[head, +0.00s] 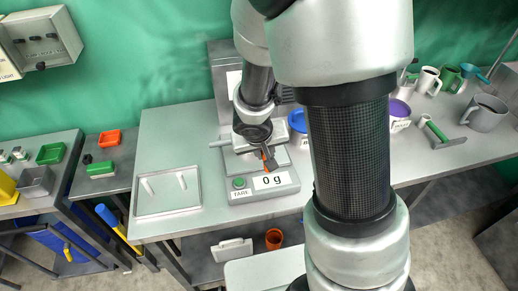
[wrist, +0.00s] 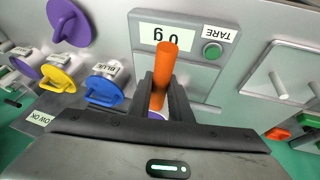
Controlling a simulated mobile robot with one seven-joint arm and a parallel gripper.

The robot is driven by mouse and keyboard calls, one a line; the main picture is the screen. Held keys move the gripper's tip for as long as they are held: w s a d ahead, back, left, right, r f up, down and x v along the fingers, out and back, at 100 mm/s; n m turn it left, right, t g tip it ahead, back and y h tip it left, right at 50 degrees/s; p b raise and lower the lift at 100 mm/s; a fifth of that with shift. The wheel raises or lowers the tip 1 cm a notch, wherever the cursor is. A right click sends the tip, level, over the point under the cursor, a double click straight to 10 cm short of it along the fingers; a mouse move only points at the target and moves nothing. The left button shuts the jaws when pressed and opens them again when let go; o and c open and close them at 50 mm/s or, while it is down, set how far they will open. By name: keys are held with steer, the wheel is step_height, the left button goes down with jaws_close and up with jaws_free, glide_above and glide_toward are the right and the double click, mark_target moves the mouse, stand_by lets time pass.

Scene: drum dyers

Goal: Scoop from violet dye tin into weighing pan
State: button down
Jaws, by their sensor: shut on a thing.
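My gripper (head: 265,153) is over the scale (head: 264,187), which reads 0 g. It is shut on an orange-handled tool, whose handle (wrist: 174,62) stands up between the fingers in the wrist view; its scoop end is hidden. A small violet patch (wrist: 156,114) shows just below the fingers; I cannot tell if it is dye. The weighing pan (head: 276,158) is under my gripper and partly covered. The violet dye tin (head: 399,117) stands open to the right, with violet inside. A violet lid (wrist: 70,22) with a knob shows in the wrist view.
A blue-lidded tin (head: 298,121) stands close right of the scale; its label shows in the wrist view. A shallow tray (head: 167,212) with two white pegs is at left. Several mugs and a green-handled tool (head: 437,131) are at right. My arm hides the bench's middle.

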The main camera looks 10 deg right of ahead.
steer(key=shift+w+a+r, duration=0.1)
steer(key=shift+a+r, duration=0.2)
steer(key=shift+r, duration=0.1)
steer(key=shift+w+d, duration=0.1)
steer(key=shift+w+f+b, duration=0.15)
steer(key=shift+w+b, duration=0.15)
steer(key=shift+w, duration=0.05)
steer(key=w+a+f+m+g+h+b, duration=0.2)
steer(key=w+a+m+b, duration=0.3)
steer(key=w+a+m, duration=0.4)
steer(key=shift+w+a+f+g+b, duration=0.4)
steer(key=shift+w+a+f+g, duration=0.2)
steer(key=shift+w+a, duration=0.35)
steer(key=shift+b, duration=0.55)
